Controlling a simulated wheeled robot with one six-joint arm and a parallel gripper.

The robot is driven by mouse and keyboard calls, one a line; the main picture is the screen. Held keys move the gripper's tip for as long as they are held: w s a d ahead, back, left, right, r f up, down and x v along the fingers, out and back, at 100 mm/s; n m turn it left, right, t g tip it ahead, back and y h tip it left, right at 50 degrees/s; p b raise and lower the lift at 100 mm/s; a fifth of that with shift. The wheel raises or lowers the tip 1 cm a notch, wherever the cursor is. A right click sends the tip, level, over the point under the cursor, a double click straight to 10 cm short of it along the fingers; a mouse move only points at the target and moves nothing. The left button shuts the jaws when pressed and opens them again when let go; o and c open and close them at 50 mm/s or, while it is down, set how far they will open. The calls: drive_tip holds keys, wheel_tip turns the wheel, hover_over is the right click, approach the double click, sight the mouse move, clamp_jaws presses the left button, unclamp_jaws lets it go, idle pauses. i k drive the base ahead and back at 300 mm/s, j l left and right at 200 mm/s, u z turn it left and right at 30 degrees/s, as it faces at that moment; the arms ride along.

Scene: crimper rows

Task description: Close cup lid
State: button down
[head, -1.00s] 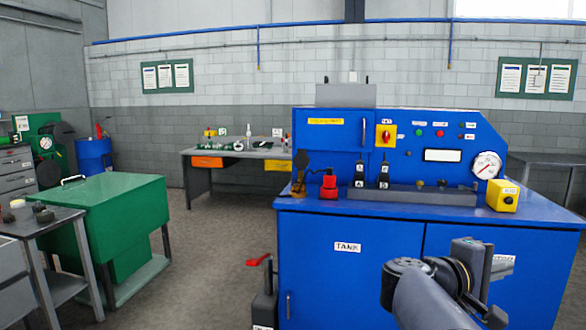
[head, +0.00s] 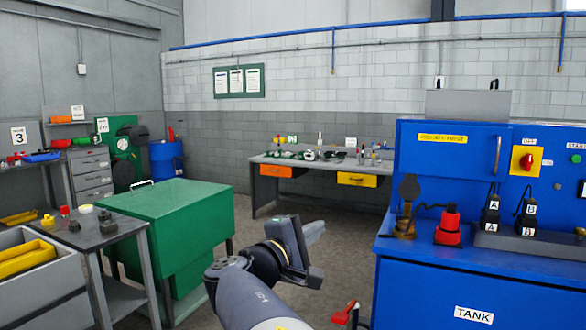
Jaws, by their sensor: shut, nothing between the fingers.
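A small brass cup (head: 404,226) stands on the left end of the blue bench top. Its dark round lid (head: 409,187) is raised upright above the cup, so the cup is open. My gripper (head: 315,231) is at the end of my grey arm, left of the cup in the picture and apart from it. It is seen from behind and holds nothing. The fingertips are small and partly hidden by the wrist.
A red capped device (head: 448,228) stands just right of the cup, with two black units (head: 490,215) beyond it. A blue panel (head: 455,150) rises behind. A green cabinet (head: 165,215) is at left. A red handle (head: 345,312) shows low by the bench.

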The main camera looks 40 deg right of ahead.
sight(409, 189)
drive_tip(key=i+j, duration=0.15)
drive_tip(key=i, duration=0.55)
drive_tip(key=i+j+u, duration=0.15)
drive_tip(key=i, duration=0.5)
drive_tip(key=i+l+z, duration=0.15)
drive_tip(key=z, duration=0.3)
drive_tip(key=i+z, duration=0.7)
drive_tip(key=z, duration=0.25)
drive_tip(key=i+j+z, duration=0.15)
drive_tip(key=z, duration=0.3)
drive_tip(key=i+z, duration=0.85)
drive_tip(key=i+j+z, duration=0.25)
drive_tip(key=z, duration=0.2)
drive_tip(key=i, duration=0.1)
